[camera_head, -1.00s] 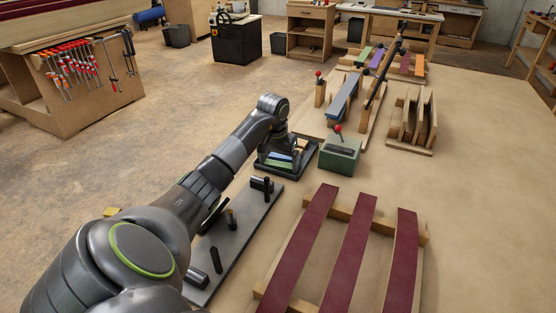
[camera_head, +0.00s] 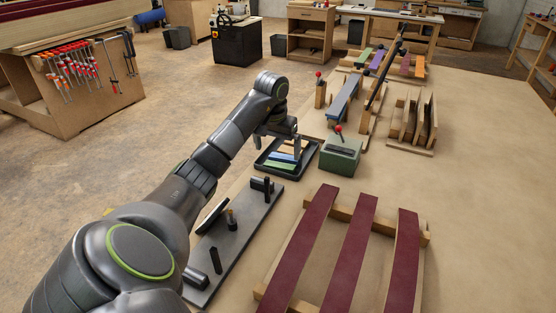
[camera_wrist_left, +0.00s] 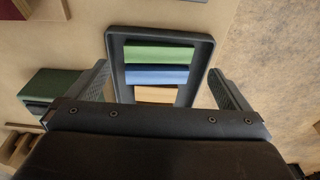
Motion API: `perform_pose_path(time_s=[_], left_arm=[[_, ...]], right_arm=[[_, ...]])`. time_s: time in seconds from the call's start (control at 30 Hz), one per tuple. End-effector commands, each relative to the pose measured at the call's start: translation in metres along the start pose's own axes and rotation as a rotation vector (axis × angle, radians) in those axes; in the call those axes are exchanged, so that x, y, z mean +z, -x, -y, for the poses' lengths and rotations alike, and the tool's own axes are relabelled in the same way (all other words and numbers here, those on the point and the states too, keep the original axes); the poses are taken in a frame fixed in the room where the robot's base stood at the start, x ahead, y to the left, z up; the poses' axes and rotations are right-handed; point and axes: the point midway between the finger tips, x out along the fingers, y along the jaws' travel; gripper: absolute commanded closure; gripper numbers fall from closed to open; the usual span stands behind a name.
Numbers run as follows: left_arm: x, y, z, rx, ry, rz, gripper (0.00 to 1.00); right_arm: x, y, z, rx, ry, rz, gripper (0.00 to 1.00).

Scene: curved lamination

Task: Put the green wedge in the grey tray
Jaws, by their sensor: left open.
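A green wedge (camera_head: 280,165) lies in the dark grey tray (camera_head: 274,176), at the tray's near side in the head view. The left wrist view also shows the green wedge (camera_wrist_left: 160,54) flat inside the tray (camera_wrist_left: 160,33), beside a blue piece (camera_wrist_left: 158,75) and a tan piece (camera_wrist_left: 156,95). My left gripper (camera_head: 280,142) is above the tray. Its fingers are spread apart on either side in the left wrist view (camera_wrist_left: 163,88), with nothing held between them. The tray's near part is hidden by the gripper there. My right gripper is not in view.
A green box (camera_head: 340,155) with a red-knobbed lever stands right of the tray. A grey board (camera_head: 240,235) with black posts lies in front of it. Dark red curved strips (camera_head: 345,250) rest on a wooden frame at the front right.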

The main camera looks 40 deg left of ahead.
Motion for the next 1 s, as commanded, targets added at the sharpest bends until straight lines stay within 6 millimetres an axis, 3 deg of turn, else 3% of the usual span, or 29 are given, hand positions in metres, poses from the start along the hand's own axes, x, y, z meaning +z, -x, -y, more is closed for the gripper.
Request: perform_pose_path(time_s=[0.13,0.3,0.47,0.73,1.0], left_arm=[[-0.001,0.041,0.000,-0.001,0.000,-0.004,0.00],[-0.001,0.057,0.000,0.001,0.001,0.001,0.00],[0.000,0.062,0.000,0.000,0.001,0.001,0.00],[0.000,0.063,0.000,0.001,0.001,0.000,0.00],[0.000,0.062,0.000,0.000,0.001,0.000,0.00]], right_arm=[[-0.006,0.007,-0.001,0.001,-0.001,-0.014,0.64],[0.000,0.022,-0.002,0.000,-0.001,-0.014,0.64],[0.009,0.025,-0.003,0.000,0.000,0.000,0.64],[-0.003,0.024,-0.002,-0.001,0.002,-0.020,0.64],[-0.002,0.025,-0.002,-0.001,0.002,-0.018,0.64]])
